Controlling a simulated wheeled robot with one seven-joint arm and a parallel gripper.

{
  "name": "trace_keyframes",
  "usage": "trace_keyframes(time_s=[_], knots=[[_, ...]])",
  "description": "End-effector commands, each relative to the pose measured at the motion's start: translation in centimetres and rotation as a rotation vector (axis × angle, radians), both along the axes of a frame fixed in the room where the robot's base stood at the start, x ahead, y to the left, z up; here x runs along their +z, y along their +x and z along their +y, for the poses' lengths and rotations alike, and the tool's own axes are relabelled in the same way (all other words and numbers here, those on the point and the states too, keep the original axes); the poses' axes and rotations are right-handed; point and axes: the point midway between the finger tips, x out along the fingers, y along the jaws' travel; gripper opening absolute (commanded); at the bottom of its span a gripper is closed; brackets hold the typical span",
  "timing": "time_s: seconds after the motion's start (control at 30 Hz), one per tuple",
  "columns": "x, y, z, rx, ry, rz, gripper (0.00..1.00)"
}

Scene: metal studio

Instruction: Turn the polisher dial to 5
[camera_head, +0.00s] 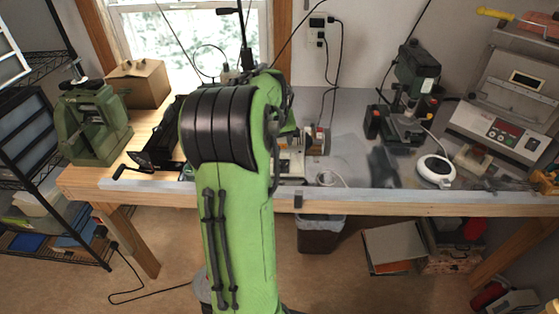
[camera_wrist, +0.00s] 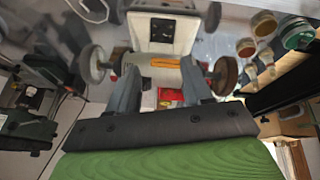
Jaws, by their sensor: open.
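The polisher shows in the wrist view as a pale box-shaped body (camera_wrist: 165,50) with a round wheel on each side. A small dark part (camera_wrist: 163,30) sits on its pale face; I cannot tell whether it is the dial, and no number is readable. My gripper (camera_wrist: 160,70) is open and empty, its two grey fingers apart in front of the polisher body. I cannot tell whether they touch it. In the head view, my green arm hides the gripper and most of the polisher; a wheel and part of the body (camera_head: 318,141) show to its right.
A green press (camera_head: 92,122) and a cardboard box (camera_head: 138,84) stand on the left of the bench. A drill press (camera_head: 412,85), a white round device (camera_head: 435,170) and a grey machine (camera_head: 500,125) stand on the right. Some bare metal bench top (camera_head: 350,125) lies right of the polisher.

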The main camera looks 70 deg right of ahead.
Motion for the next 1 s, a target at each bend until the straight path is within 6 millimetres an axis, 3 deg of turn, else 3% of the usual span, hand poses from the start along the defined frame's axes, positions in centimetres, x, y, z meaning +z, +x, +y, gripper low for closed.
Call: trace_keyframes(time_s=[0.6,0.77,1.0], knots=[[-12.8,0.5,-5.6,0.001,0.003,0.0,0.5],[-14.0,0.6,-6.1,0.002,0.002,-0.001,0.5],[-14.0,0.6,-6.2,0.002,0.0,-0.002,0.5]])
